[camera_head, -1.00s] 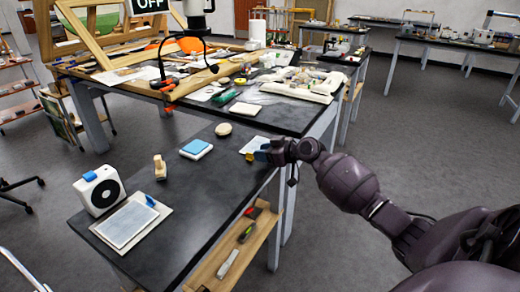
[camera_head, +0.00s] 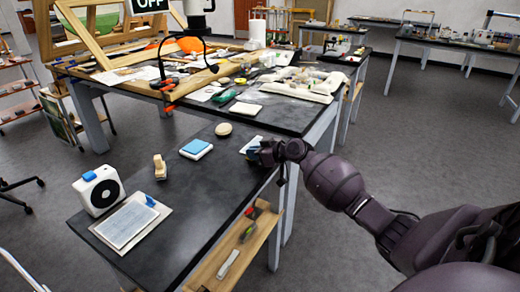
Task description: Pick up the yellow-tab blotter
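A white flat piece (camera_head: 249,144), which I take to be the yellow-tab blotter, lies at the right edge of the dark near table (camera_head: 195,225). Its yellow tab does not show clearly now. My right gripper (camera_head: 254,153) reaches in from the right, low at the piece's near right edge, with a small blue patch at its tip. The gripper hides part of the piece. The fingers are too small and covered to tell whether they are open or shut on it. My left gripper is not in view.
A blue-topped white block (camera_head: 196,148), a pale oval (camera_head: 223,129), a wooden stamp-like piece (camera_head: 160,167), a white fan-like box (camera_head: 99,190) and a blue-tabbed pad (camera_head: 125,224) stand on the near table. An open shelf (camera_head: 236,255) holds tools below. The cluttered worktable lies behind.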

